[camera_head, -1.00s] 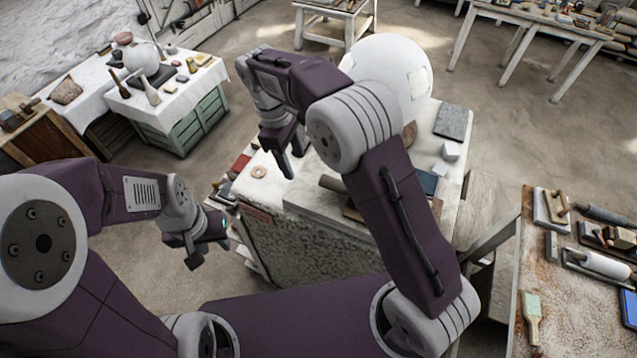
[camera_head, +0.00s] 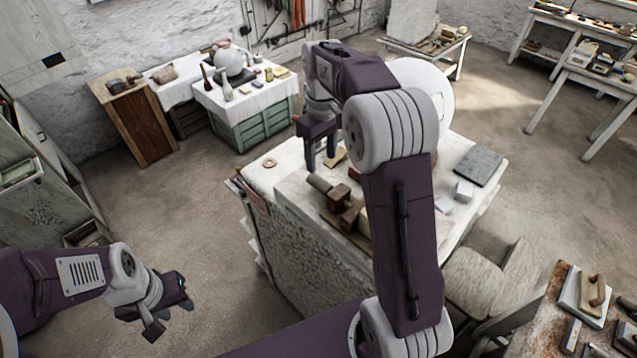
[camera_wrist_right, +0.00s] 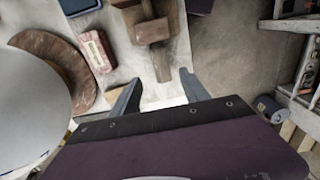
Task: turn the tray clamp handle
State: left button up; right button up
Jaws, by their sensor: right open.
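I cannot make out the tray clamp or its handle in either view. My right gripper (camera_head: 320,162) is open and points down over the far left part of the white worktable (camera_head: 285,178) in the head view. In the right wrist view its two fingers (camera_wrist_right: 158,95) stand apart with nothing between them. A wooden mallet (camera_wrist_right: 152,31) lies just beyond the fingertips there; it also shows in the head view (camera_head: 345,205). My left gripper (camera_head: 160,312) hangs over open floor at the lower left, away from the table. Its jaw opening is unclear.
A large white sphere (camera_head: 437,85) stands behind my right arm, beside a curved brown piece (camera_wrist_right: 72,62) and a reddish block (camera_wrist_right: 95,50). A dark slab (camera_head: 478,166) lies at the table's right. A draped table (camera_head: 245,103) stands behind. Floor at left is clear.

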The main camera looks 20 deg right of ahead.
aim_at(319, 180)
jog(key=shift+w+a+f, duration=0.1)
jog(key=shift+w+f, duration=0.15)
jog(key=f+p, duration=0.2)
jog(key=f, duration=0.6)
jog(key=shift+s+p, duration=0.2)
jog(key=shift+p, duration=0.15)
jog(key=shift+w+a+f, duration=0.1)
jog(key=shift+w+f, duration=0.15)
jog(key=shift+f, duration=0.1)
jog(key=shift+s, duration=0.1)
grip_shut()
